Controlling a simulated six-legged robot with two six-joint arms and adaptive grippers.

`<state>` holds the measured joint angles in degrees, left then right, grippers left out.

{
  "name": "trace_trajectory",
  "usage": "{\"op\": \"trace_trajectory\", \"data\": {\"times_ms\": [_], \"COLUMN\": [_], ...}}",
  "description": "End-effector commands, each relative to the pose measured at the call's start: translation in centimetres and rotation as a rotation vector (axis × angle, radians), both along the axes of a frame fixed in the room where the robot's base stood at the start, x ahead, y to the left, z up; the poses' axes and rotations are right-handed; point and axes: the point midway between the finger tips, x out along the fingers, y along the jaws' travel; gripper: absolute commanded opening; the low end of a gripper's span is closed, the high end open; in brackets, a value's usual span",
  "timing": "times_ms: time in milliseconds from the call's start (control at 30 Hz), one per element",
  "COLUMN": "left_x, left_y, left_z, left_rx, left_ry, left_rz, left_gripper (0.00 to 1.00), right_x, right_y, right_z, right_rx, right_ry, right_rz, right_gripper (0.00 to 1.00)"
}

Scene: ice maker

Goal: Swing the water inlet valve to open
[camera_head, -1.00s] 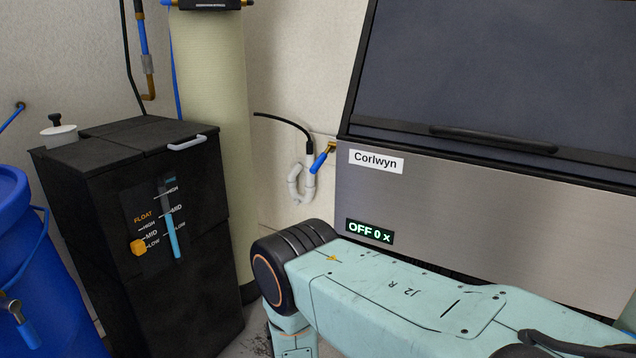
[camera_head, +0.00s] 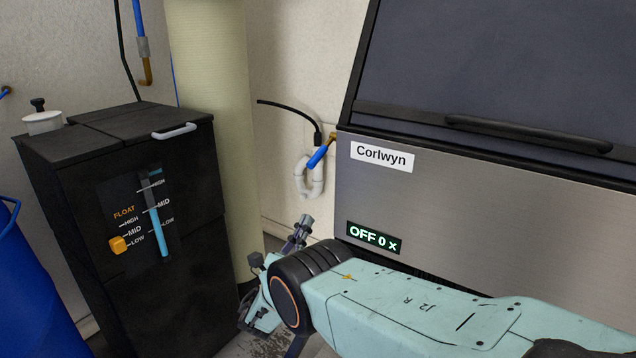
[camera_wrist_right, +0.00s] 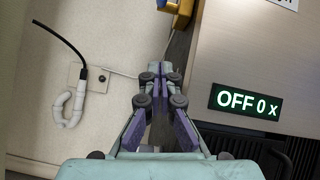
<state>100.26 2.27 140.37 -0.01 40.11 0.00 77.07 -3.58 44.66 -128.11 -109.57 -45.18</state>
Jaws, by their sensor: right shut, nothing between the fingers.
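The water inlet valve is a blue lever (camera_head: 318,157) on a brass fitting, on the wall at the left edge of the Corlwyn machine. Its lever points down and to the left. In the right wrist view the valve's blue and yellow parts (camera_wrist_right: 170,5) show at the top edge, partly cut off. My right gripper (camera_head: 305,221) is below the valve and apart from it, partly hidden behind my arm. In the right wrist view its fingers (camera_wrist_right: 163,70) are together with nothing between them. My left gripper is not in view.
The Corlwyn machine (camera_head: 470,215) fills the right side, its display (camera_head: 373,237) reading "OFF 0 x". A white drain pipe (camera_head: 301,176) and black hose hang left of the valve. A tan cylinder (camera_head: 212,110) and black float box (camera_head: 130,200) stand further left.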

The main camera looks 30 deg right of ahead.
Motion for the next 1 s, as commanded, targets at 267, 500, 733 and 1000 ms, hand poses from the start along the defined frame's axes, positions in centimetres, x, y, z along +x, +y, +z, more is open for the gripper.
{"op": "trace_trajectory", "data": {"times_ms": [267,500,733,1000], "left_x": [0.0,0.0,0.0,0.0], "left_y": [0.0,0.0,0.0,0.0], "left_z": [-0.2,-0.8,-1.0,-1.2], "left_rx": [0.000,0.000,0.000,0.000], "left_ry": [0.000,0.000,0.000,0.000], "left_rz": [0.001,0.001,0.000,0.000], "left_gripper": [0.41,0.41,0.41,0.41], "right_x": [1.0,2.5,3.5,3.6], "right_y": [-2.0,-5.3,-6.0,-5.4], "right_z": [2.4,5.0,7.8,9.6], "right_rx": [-0.010,-0.008,-0.007,-0.007], "right_ry": [-0.011,-0.009,-0.008,-0.007], "right_rz": [-0.002,-0.003,0.002,-0.001], "right_gripper": [0.00,0.00,0.00,0.00]}}
